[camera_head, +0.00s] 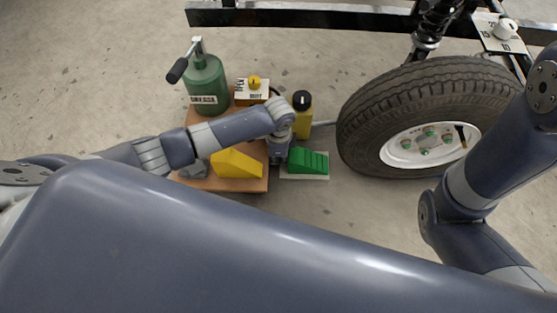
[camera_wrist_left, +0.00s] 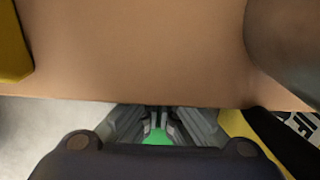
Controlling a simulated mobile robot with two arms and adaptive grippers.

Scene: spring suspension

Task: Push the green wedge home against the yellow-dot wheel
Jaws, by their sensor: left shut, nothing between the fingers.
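The green wedge (camera_head: 308,161) has a stepped top and sits on a pale base on the floor, left of the wheel. The wheel's black tyre (camera_head: 372,112) surrounds a white rim with a small yellow mark (camera_head: 463,143). A narrow gap shows between wedge and tyre. My left gripper (camera_head: 279,158) points down at the wedge's left end, shut and empty. In the left wrist view its fingers (camera_wrist_left: 158,121) are close together with green of the wedge (camera_wrist_left: 157,137) beside them; contact cannot be told. My right gripper is out of view.
A wooden stand (camera_head: 230,184) left of the wedge carries a green grease can (camera_head: 205,85), a yellow wedge (camera_head: 237,163) and a box with a yellow knob (camera_head: 252,91). A yellow bottle (camera_head: 302,118) stands behind the green wedge. Floor in front is clear.

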